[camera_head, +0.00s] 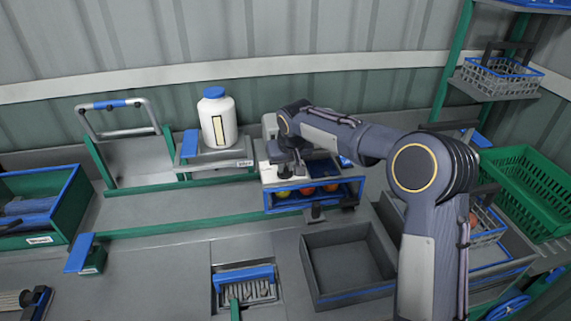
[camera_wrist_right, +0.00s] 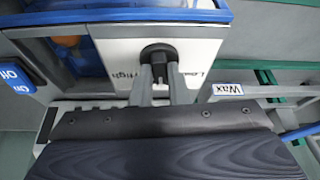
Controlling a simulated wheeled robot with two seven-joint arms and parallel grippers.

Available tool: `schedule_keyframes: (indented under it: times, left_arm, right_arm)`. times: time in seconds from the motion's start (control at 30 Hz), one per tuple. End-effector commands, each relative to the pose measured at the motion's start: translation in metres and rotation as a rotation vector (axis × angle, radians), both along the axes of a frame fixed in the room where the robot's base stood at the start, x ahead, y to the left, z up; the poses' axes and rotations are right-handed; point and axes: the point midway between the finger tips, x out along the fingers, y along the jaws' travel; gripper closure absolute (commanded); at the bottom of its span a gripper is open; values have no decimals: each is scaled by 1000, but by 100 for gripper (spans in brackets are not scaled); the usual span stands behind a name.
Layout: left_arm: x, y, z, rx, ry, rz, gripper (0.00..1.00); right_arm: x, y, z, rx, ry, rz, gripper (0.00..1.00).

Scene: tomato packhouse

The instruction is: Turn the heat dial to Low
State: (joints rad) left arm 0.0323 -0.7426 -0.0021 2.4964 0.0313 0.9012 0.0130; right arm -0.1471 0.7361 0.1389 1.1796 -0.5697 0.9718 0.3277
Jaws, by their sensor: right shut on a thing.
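The heat dial (camera_wrist_right: 158,53) is a small black knob on the white panel (camera_wrist_right: 118,56) of a machine. The words High and Low show in part beside it, High on the left and Low, rotated, on the right. My right gripper (camera_wrist_right: 161,72) is shut on the dial, its two grey fingers on either side of it. The fingers hide part of the knob and lettering, so I cannot tell where it points. In the head view, my right gripper (camera_head: 285,168) is at the machine's white top and hides the dial. My left gripper is not in view.
The machine's blue-framed front (camera_head: 312,195) holds several red and yellow fruits. A white bottle (camera_head: 217,120) with a blue cap stands left of it. A blue On/Off switch (camera_wrist_right: 17,76) sits beside the panel. An empty grey bin (camera_head: 345,264) lies in front.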

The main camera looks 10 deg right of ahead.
Motion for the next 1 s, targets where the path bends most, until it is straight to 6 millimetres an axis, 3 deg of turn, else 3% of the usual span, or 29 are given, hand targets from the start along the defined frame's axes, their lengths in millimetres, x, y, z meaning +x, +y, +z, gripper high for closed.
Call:
schedule_keyframes:
  times: [1.0]
  left_arm:
    - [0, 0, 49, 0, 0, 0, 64]
  right_arm:
    - [4, -6, 2, 2, -1, 839, 100]
